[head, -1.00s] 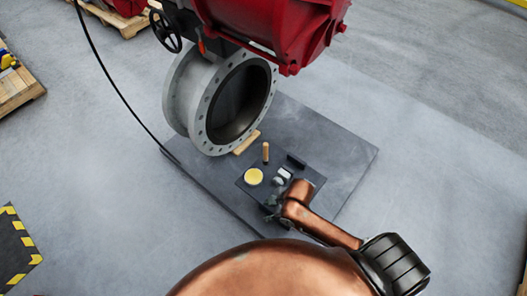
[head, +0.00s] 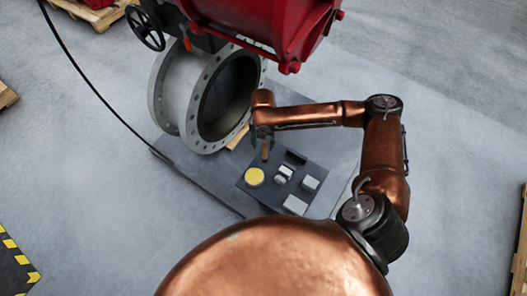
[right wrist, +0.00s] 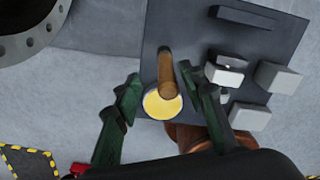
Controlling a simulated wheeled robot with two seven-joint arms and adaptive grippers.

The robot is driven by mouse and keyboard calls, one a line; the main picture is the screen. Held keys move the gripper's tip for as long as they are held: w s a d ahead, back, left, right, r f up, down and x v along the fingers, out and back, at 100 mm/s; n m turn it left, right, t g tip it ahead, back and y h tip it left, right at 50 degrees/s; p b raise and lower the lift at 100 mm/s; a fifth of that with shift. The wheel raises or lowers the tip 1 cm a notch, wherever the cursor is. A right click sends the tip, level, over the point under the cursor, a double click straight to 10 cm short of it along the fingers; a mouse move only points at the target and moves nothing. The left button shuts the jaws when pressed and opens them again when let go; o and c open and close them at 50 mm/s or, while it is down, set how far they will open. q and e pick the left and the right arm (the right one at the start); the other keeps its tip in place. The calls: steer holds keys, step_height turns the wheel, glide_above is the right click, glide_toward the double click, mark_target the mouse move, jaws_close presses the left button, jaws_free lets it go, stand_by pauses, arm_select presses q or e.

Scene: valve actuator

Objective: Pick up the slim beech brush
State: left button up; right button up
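The slim beech brush (head: 265,153) looks like a slender upright wooden stick on the dark mat (head: 245,185), below the valve's flange. My right gripper (head: 263,138) is directly over it, seen from above, and partly covers its top. In the right wrist view the brush (right wrist: 166,70) shows between the two green fingers (right wrist: 160,76), which are spread apart with gaps on both sides. I cannot tell whether the fingertips reach down to its height. My left gripper is not in view.
A yellow disc (head: 254,176) lies beside the brush. Pale grey blocks (head: 311,183) and a dark bar (head: 296,157) sit on the mat to the right. The grey valve flange (head: 196,115) and red actuator (head: 255,22) stand close behind my right arm.

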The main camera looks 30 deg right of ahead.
mark_target(265, 153)
step_height(265, 153, down, 3)
steer(key=shift+s+r+b, duration=0.1)
steer(key=shift+r+b, duration=0.05)
steer(key=shift+b, duration=0.2)
steer(key=f, duration=0.1)
steer(key=f+b, duration=0.1)
steer(key=f, duration=0.3)
steer(key=shift+s+d+b, duration=0.2)
steer(key=shift+s+b, duration=0.1)
steer(key=shift+b, duration=0.05)
steer(key=shift+r, duration=0.2)
steer(key=shift+c, duration=0.5)
jaws_close()
